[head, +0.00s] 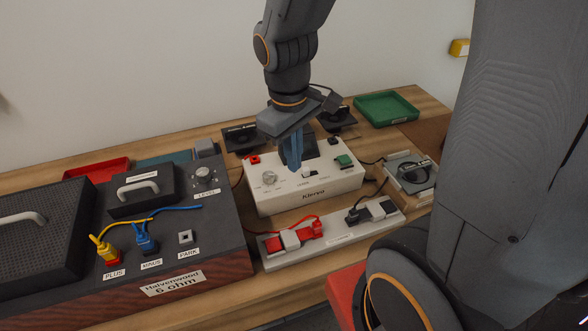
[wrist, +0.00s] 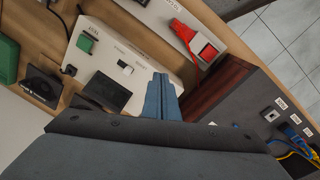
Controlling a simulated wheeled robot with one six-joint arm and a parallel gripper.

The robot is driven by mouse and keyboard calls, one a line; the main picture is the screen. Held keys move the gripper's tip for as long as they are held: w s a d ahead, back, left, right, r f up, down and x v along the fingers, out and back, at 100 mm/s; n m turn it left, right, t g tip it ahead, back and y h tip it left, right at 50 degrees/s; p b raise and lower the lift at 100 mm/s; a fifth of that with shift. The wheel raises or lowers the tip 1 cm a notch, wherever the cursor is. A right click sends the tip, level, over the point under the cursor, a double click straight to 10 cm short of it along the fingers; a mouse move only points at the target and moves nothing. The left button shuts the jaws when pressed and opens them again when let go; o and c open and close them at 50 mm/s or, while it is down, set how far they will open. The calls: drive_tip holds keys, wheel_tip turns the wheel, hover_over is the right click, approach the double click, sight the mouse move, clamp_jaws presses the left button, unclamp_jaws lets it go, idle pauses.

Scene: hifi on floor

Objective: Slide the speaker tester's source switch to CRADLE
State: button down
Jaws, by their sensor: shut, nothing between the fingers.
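My gripper (head: 296,167) has blue fingers, shut and empty, pointing down over the tester's top, just left of the switch. Whether the tips touch the panel cannot be told. In the wrist view the fingers (wrist: 162,90) lie right of the switch and screen.
A dark speaker box (head: 210,260) with yellow and blue plugs stands left. A white strip (head: 335,236) with red and black connectors lies in front. A grey cradle-like tray (head: 424,183) sits right, a green tray (head: 385,108) behind. Cables run beside the tester.

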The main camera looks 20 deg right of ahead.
drive_tip(key=w+a+n+h+b, duration=0.2)
drive_tip(key=w+a+n, duration=0.3)
drive_tip(key=n, duration=0.7)
drive_tip(key=shift+w+f+g+h+b, duration=0.35)
drive_tip(key=shift+w+f+h, duration=0.1)
drive_tip(key=shift+w+h, duration=0.45)
drive_tip(key=shift+w, duration=0.1)
drive_tip(key=p, duration=0.1)
approach(301, 177)
drive_tip(key=f, duration=0.1)
drive_tip(key=a+f, duration=0.1)
drive_tip(key=f, duration=0.1)
drive_tip(key=a+f, duration=0.1)
drive_tip(key=f, duration=0.1)
drive_tip(key=d+p, duration=0.1)
drive_tip(key=d, duration=0.1)
drive_tip(key=shift+d+r, duration=0.15)
drive_tip(key=shift+d, duration=0.85)
